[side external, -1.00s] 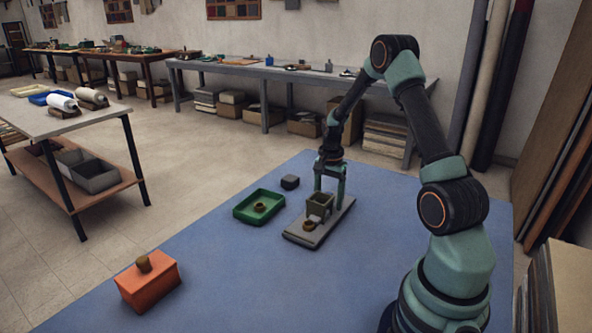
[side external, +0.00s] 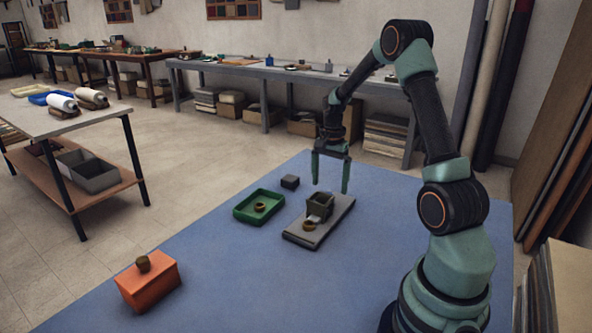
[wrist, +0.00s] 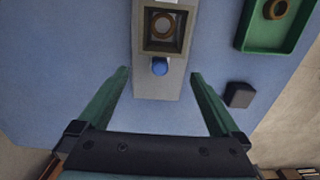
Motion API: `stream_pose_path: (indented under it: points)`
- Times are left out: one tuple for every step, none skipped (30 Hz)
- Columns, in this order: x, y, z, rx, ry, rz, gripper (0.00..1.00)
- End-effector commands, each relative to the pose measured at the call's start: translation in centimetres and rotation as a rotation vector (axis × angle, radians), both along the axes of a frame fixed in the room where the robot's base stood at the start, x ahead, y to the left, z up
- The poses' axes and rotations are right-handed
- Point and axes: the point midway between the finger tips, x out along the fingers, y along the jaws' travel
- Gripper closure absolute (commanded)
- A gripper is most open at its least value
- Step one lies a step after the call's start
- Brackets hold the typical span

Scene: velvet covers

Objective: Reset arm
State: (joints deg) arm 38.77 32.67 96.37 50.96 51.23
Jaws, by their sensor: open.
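My gripper (side external: 330,188) hangs open and empty above the far end of a grey board (side external: 330,218), with its two green fingers pointing down. The board carries an olive square cup (side external: 320,205) and a brass ring (side external: 309,226) beside it. In the wrist view, the open fingers (wrist: 158,73) lie on either side of the board. The square cup (wrist: 147,40) shows ahead of them, with a round shape inside its outline. A small blue piece (wrist: 160,66) sits by the cup, between the fingertips in the picture; the side view hides it.
A green tray (side external: 245,218) holding a ring stands left of the board. A dark block (side external: 290,182) lies behind the tray. An orange box (side external: 148,288) with a brown knob is at the front left. The blue mat (side external: 240,280) is bare between them.

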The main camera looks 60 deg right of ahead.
Motion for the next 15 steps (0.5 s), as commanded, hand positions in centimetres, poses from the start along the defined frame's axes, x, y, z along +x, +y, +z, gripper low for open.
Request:
stream_pose_path:
  points:
    - [0.03, -0.02, 0.45, -0.001, -0.001, 0.0, 0.0]
    - [0.03, -0.03, 0.65, -0.001, -0.002, 0.0, 0.0]
    - [0.03, -0.03, 0.86, -0.001, -0.002, 0.0, 0.0]
    - [0.03, -0.02, 0.99, -0.001, -0.002, 0.0, 0.0]
    - [0.02, -0.01, 1.07, -0.001, -0.001, 0.0, 0.0]
    - [0.0, 0.0, 1.13, 0.0, 0.0, 0.0, 0.0]
    - [0.0, 0.0, 1.16, 0.0, 0.0, 0.0, 0.0]
    - [-0.01, 0.01, 1.16, 0.0, 0.0, 0.0, 0.0]
    - [-0.01, 0.01, 1.15, 0.0, 0.0, 0.0, 0.0]
    - [-0.01, 0.01, 1.14, 0.0, 0.0, 0.0, 0.0]
    - [-0.01, 0.01, 1.14, 0.0, 0.0, 0.0, 0.0]
    - [-0.01, 0.01, 1.13, 0.0, 0.0, 0.0, 0.0]
    - [-0.01, 0.01, 1.13, 0.0, 0.0, 0.0, 0.0]
    - [0.01, 0.04, 1.16, 0.0, 0.0, 0.001, 0.0]
    - [0.06, 0.16, 1.29, -0.002, -0.002, 0.007, 0.0]
